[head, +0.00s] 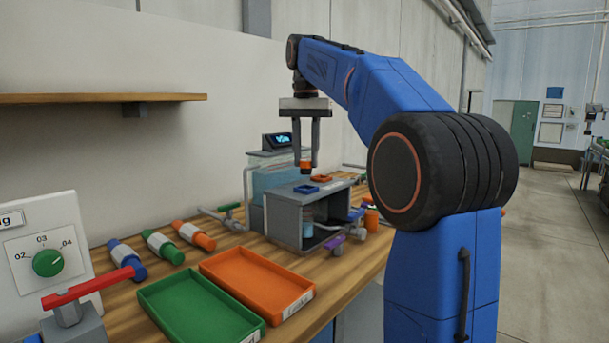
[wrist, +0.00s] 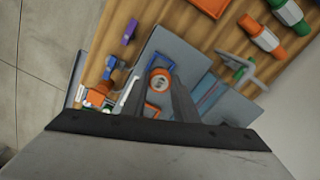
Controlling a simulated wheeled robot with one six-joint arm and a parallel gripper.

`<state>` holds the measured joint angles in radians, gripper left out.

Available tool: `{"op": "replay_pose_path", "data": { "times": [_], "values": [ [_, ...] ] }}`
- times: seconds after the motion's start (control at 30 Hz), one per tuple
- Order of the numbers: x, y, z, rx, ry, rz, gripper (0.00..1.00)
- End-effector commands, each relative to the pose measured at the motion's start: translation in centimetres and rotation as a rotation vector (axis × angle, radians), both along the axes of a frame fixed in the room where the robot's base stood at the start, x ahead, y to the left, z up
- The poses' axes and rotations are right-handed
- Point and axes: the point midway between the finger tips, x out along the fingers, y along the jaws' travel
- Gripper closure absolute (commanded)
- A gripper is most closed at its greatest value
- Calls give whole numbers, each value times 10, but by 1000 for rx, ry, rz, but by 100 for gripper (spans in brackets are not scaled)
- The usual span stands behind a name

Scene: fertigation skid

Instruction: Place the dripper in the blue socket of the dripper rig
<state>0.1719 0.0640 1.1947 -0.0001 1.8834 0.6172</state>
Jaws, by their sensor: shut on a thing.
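My gripper (head: 315,150) points down and is shut on the dripper (head: 306,166), a small orange piece with a dark lower end. In the wrist view the dripper (wrist: 160,80) shows end-on between the fingers as an orange ring with a pale middle. The dripper rig (head: 296,212) is a grey open-fronted box on the bench. Its top carries a blue socket (head: 306,188) and an orange socket (head: 321,178). The dripper hangs above the rig top, with a visible gap to the blue socket. In the wrist view the dripper and fingers partly hide the rig top.
A green tray (head: 200,312) and an orange tray (head: 258,282) lie in front of the rig. Blue, green and orange capped cylinders lie left of them. A box with a lit display (head: 283,140) stands behind. Purple and orange fittings sit at the rig's right.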

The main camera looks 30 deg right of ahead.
Motion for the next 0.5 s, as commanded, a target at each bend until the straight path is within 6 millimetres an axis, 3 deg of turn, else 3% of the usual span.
{"op": "replay_pose_path", "data": {
  "times": [0.5],
  "values": [
    [0, 0, -46, 0, 0, 0, 94]
  ]
}}
